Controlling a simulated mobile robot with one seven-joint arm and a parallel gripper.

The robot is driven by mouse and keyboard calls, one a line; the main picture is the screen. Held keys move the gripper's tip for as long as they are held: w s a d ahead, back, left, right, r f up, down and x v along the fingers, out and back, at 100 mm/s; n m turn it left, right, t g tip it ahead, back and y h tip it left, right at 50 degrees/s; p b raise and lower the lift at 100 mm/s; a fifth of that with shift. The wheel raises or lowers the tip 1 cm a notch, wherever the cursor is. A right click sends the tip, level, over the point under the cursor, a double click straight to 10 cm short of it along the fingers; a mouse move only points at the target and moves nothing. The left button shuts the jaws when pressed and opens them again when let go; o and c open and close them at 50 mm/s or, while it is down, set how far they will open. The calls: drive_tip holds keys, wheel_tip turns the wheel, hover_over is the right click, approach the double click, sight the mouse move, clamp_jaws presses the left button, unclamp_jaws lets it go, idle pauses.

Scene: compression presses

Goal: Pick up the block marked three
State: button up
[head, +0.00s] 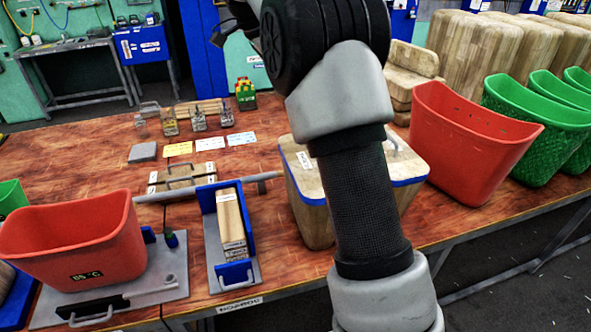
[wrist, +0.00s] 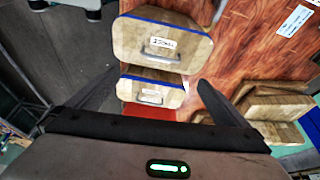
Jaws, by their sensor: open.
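I cannot read a three on any block. In the wrist view, a large wooden block with a blue edge, a white label and a metal handle (wrist: 160,60) lies ahead of my gripper (wrist: 159,78). A second blue-edged block (wrist: 136,94) lies nearer, seen between the fingers. In the head view, a blue-edged wooden block (head: 308,215) is partly hidden behind my arm, and my gripper is out of frame. Smaller labelled wooden blocks (head: 232,228) stand in a blue and grey holder.
An orange-red bin (head: 468,140) and green bins (head: 535,125) stand to the right. Another red bin (head: 75,245) stands at front left. Flat handled wooden pieces (head: 187,178) and small metal weights (head: 199,120) lie on the wooden table. Large wooden blocks (head: 480,55) stand behind.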

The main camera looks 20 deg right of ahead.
drive_tip(key=shift+m, duration=0.4)
drive_tip(key=shift+x, duration=9.1)
drive_tip(key=shift+w+r, duration=0.1)
drive_tip(key=c, duration=1.6)
drive_tip(key=shift+w+d+r+p, duration=0.1)
drive_tip(key=shift+w+r+p, duration=0.1)
drive_tip(key=shift+p, duration=0.1)
drive_tip(key=shift+c, duration=0.7)
